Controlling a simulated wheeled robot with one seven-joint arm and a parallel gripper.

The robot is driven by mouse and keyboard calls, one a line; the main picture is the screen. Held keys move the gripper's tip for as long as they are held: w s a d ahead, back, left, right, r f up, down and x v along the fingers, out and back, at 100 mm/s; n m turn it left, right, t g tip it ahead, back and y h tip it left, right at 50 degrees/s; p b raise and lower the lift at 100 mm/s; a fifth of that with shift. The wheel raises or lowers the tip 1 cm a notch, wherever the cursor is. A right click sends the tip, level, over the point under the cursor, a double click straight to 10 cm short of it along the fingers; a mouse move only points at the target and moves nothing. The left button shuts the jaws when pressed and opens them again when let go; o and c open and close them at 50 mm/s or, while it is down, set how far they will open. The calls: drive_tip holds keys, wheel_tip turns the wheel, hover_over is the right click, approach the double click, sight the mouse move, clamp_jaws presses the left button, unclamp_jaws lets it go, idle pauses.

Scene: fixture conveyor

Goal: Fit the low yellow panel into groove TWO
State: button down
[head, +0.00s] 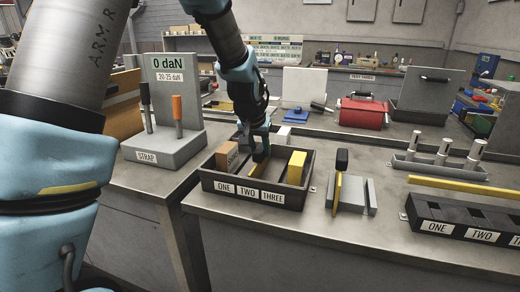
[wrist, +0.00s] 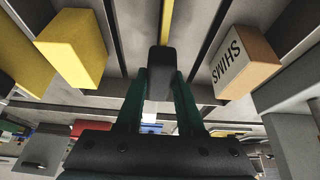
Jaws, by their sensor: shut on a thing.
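My gripper (head: 262,152) is shut on a black handle (wrist: 158,72), which shows between the fingertips in the wrist view. A thin yellow strip (wrist: 166,22) runs on from behind the handle and looks like the top edge of the low yellow panel. In the head view my gripper hangs over the middle of a dark tray (head: 255,197) labelled ONE, TWO and THREE, by groove TWO. My fingers and the tray wall hide most of the panel, so I cannot tell how deep it sits.
A SHIMS block (head: 228,158) stands at ONE and a yellow block (head: 296,167) at THREE, either side of my gripper. Right of the tray, a grey stand (head: 352,193) holds another yellow panel (head: 338,188) with a black handle. A second labelled rack (head: 465,222) is at far right.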

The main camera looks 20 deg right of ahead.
drive_tip(key=shift+c, duration=2.2)
unclamp_jaws()
drive_tip(key=shift+r, duration=0.1)
drive_tip(key=b+v, duration=0.2)
drive_tip(key=v, duration=0.9)
drive_tip(key=w+a+f+n+y, duration=0.1)
drive_tip(key=a+f+n, duration=0.15)
drive_tip(key=a, duration=0.55)
drive_tip(key=a+f+n+y, duration=0.1)
drive_tip(key=a+f, duration=0.2)
drive_tip(key=a, duration=0.4)
drive_tip(key=s+a+f+n+g, duration=0.1)
drive_tip(key=s+a+f+n, duration=0.1)
drive_tip(key=a, duration=0.7)
drive_tip(key=s+a+f+n+g+y, duration=0.1)
drive_tip(key=s+a+f, duration=0.3)
drive_tip(key=a, duration=0.5)
drive_tip(key=shift+s+n, duration=0.45)
drive_tip(key=shift+s, duration=0.5)
